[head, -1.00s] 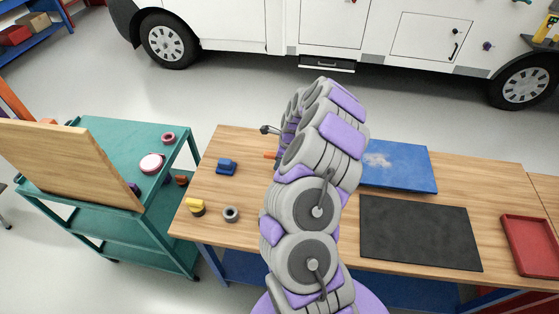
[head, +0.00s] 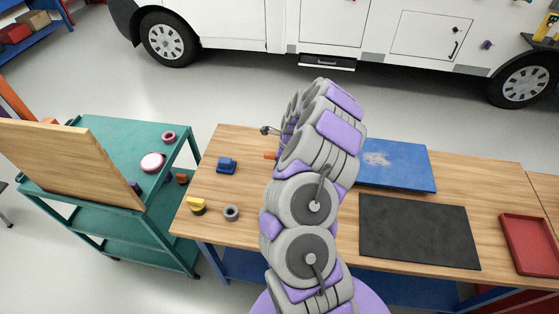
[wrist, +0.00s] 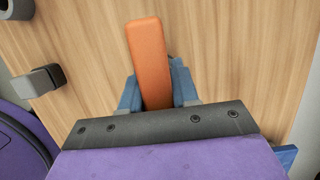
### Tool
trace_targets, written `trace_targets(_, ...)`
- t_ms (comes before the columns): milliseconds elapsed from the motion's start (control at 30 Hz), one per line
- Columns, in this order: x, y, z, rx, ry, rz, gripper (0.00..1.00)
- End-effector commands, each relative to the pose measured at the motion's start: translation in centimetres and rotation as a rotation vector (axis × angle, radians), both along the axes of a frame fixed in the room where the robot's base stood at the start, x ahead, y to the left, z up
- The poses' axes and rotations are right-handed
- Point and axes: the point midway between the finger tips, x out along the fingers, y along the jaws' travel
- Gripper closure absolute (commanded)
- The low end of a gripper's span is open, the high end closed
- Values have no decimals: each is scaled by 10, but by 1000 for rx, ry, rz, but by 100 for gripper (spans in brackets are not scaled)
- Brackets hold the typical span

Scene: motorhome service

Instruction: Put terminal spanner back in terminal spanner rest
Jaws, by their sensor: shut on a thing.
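The terminal spanner, as far as it shows, is an orange handle (wrist: 148,60) in the wrist view. My gripper (wrist: 157,95) is shut on it, with a blue finger on each side. The spanner's working end is hidden. In the head view my arm hides the gripper, and only a small orange tip (head: 270,156) shows at the arm's left edge, above the wooden bench. I cannot identify the spanner rest for sure. A small blue block (head: 227,165) stands on the bench left of my arm and may be it.
A grey ring (head: 231,213) and a yellow-and-black block (head: 197,206) lie near the bench's left front. A blue board (head: 400,165), a black mat (head: 420,232) and a red tray (head: 530,245) lie to the right. A green trolley (head: 110,215) stands left. Bare wood (head: 245,190) lies between.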

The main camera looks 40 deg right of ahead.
Motion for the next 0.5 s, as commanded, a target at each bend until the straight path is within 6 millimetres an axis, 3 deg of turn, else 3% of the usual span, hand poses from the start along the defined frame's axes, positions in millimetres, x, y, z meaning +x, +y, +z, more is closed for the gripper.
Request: trace_targets(500,0,0,-14,-1,-1,0,100)
